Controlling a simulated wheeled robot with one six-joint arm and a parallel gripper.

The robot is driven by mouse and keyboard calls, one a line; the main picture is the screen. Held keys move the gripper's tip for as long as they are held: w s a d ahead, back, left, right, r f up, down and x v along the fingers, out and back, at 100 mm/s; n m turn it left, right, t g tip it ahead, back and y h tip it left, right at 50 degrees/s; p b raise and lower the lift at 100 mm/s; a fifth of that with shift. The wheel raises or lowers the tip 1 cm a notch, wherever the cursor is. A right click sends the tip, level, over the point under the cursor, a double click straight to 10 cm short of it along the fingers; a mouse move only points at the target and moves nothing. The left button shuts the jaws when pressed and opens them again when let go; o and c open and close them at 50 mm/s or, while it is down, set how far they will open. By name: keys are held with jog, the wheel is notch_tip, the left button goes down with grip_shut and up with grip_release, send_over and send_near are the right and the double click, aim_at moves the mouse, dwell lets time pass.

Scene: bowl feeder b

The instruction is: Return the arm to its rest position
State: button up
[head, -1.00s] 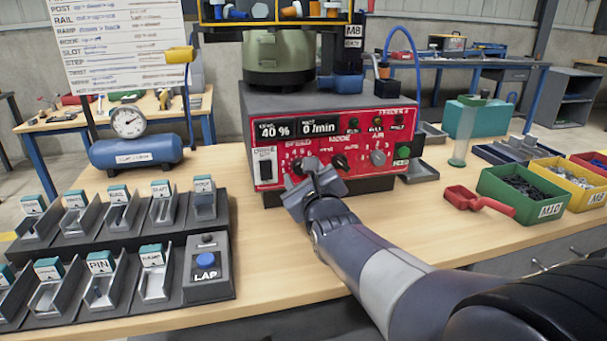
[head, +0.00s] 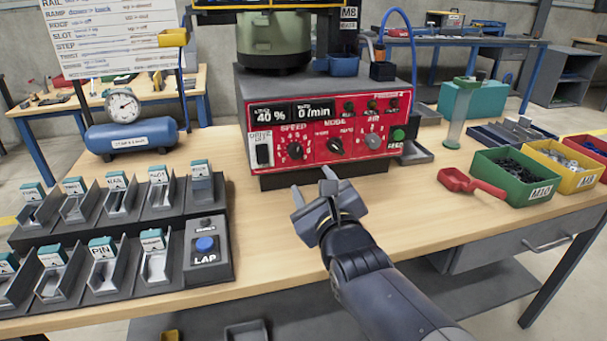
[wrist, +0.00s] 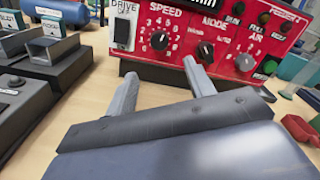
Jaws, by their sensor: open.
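My gripper (head: 316,193) is open and empty above the table, just in front of the red control box (head: 345,165) and apart from it. In the wrist view, the two fingers of my gripper (wrist: 162,92) point toward the panel's lower edge with bare tabletop between them. The panel (wrist: 190,62) shows a drive switch, the speed, mode and air knobs, and a row of buttons. My arm reaches in from the lower right of the head view.
At left stand racks of labelled chutes (head: 115,225) and a LAP button box (head: 207,258). A blue air tank (head: 130,138) with a gauge is behind. At right are a red scoop (head: 470,183), a green bin (head: 518,174) and a yellow bin (head: 562,165). The front right tabletop is clear.

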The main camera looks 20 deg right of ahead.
aim_at(298, 155)
jog(key=shift+w, duration=0.1)
jog(key=w+b, duration=0.2)
jog(key=w, duration=0.8)
jog(key=shift+w, duration=0.35)
jog(key=shift+s, duration=0.1)
